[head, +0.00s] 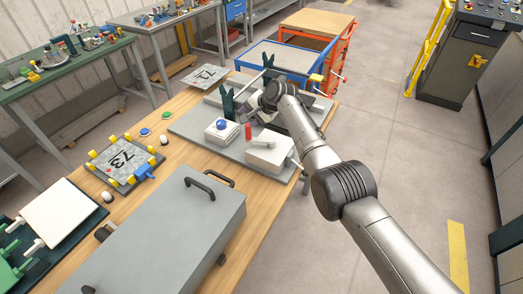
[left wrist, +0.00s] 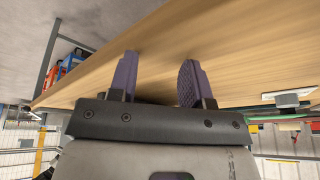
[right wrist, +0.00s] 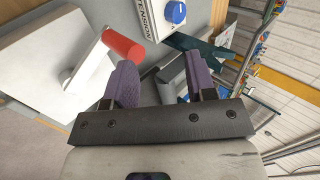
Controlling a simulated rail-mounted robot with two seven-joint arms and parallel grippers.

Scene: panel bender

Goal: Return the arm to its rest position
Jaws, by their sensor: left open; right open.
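My right arm comes in from the right in the head view and reaches over the panel bender, whose grey base plate (head: 190,128) lies on the wooden table. Its gripper is largely hidden there behind the wrist. In the right wrist view my right gripper (right wrist: 163,75) is open, with nothing seen between its purple fingers. It is close to the red handle (right wrist: 122,46) and a grey bender part. My left arm is out of the head view.
A white box with a blue knob (head: 221,131) and a white block (head: 270,150) with a lever stand on the bender. A grey lidded case (head: 170,235) and panel 73 (head: 122,157) in a fixture share the table. Open floor (head: 400,150) lies to the right.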

